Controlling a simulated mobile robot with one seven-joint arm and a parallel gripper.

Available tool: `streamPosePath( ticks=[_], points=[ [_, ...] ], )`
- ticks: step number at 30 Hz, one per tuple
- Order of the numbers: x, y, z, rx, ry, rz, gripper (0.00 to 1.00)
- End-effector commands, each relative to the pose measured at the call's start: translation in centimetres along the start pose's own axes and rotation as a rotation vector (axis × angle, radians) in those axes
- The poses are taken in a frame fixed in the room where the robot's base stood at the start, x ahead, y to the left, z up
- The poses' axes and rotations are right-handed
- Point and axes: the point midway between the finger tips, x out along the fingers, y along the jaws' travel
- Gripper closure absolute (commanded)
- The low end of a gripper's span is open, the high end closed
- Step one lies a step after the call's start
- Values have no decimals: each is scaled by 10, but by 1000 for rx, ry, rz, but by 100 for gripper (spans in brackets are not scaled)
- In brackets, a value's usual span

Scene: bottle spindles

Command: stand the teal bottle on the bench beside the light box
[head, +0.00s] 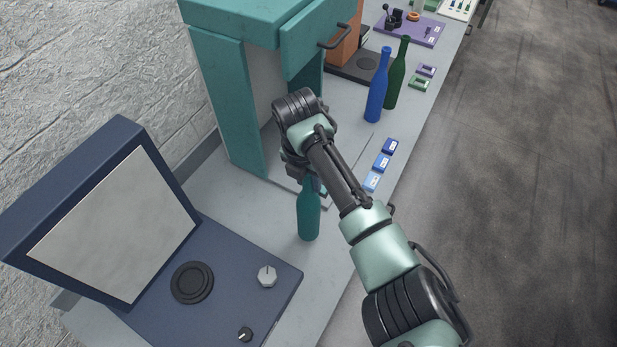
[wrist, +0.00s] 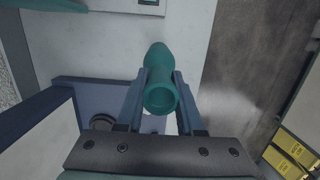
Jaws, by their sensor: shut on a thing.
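The teal bottle (head: 308,215) hangs neck-up below my gripper (head: 309,183) in the head view, over the bench's pale top. In the wrist view my gripper (wrist: 160,80) is shut on its neck, one finger each side, and the round mouth of the bottle (wrist: 161,97) faces the camera. I cannot tell whether its base touches the bench (head: 250,215). A navy unit with a pale upright panel (head: 120,225), which looks like the light box, stands left of the bottle, apart from it. My gripper hides the bottle's neck in the head view.
A teal cabinet (head: 232,100) stands behind my gripper. A blue bottle (head: 377,90) and a green bottle (head: 397,75) stand further back. Small blue blocks (head: 382,162) lie along the bench's right edge. The navy base carries a black disc (head: 192,283) and knobs (head: 267,275).

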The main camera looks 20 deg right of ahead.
Motion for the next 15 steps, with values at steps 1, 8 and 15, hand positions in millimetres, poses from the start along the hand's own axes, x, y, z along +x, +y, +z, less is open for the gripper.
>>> streamPosePath(
  ticks=[1,8,15],
  points=[
    [-1,0,1,0,-2,1,100],
    [2,0,0,0,-2,1,100],
    [10,0,-1,0,-2,1,100]
  ],
)
